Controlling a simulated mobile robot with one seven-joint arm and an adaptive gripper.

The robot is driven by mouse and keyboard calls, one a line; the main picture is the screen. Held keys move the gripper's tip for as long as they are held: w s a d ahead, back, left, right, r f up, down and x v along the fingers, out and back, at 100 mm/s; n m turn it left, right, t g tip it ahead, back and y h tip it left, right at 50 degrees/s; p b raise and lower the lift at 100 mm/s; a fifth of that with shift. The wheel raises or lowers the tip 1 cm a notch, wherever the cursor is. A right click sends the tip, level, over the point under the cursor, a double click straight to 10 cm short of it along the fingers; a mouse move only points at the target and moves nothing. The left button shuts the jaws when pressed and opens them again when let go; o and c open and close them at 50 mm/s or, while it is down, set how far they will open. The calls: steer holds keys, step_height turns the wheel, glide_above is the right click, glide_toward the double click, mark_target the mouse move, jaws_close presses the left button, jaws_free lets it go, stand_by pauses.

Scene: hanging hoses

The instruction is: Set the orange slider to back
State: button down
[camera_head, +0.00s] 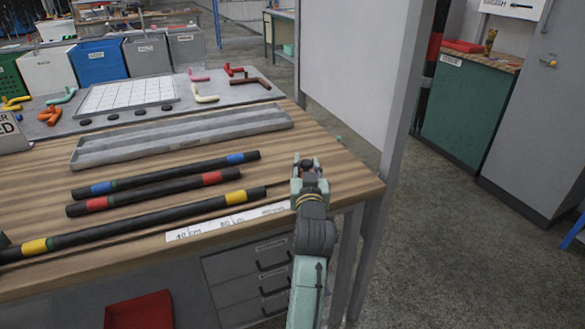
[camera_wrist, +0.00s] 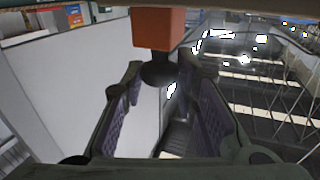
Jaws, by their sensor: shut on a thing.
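In the wrist view, the orange slider (camera_wrist: 159,28) is a plain orange block at the top centre, with a dark round knob (camera_wrist: 158,70) just below it. My gripper (camera_wrist: 163,74) has its purple-padded fingers on both sides of that knob and is shut on the slider. In the head view, my gripper (camera_head: 308,164) is at the right end of the workbench. A small reddish patch shows between its tips there. The slider's track and its position along it cannot be made out; my gripper hides most of it.
The wooden workbench (camera_head: 330,170) bears black hoses with coloured bands (camera_head: 150,193), a white ruler strip (camera_head: 215,224) and a long grey tray (camera_head: 185,138). A pale upright panel (camera_head: 355,70) stands behind the bench's right end. Open floor (camera_head: 460,230) lies to the right.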

steer(key=shift+d+r, duration=0.1)
steer(key=shift+d, duration=0.1)
steer(key=c, duration=1.3)
jaws_free()
steer(key=shift+w+d, duration=0.1)
steer(key=s+a, duration=0.1)
steer(key=s, duration=1.1)
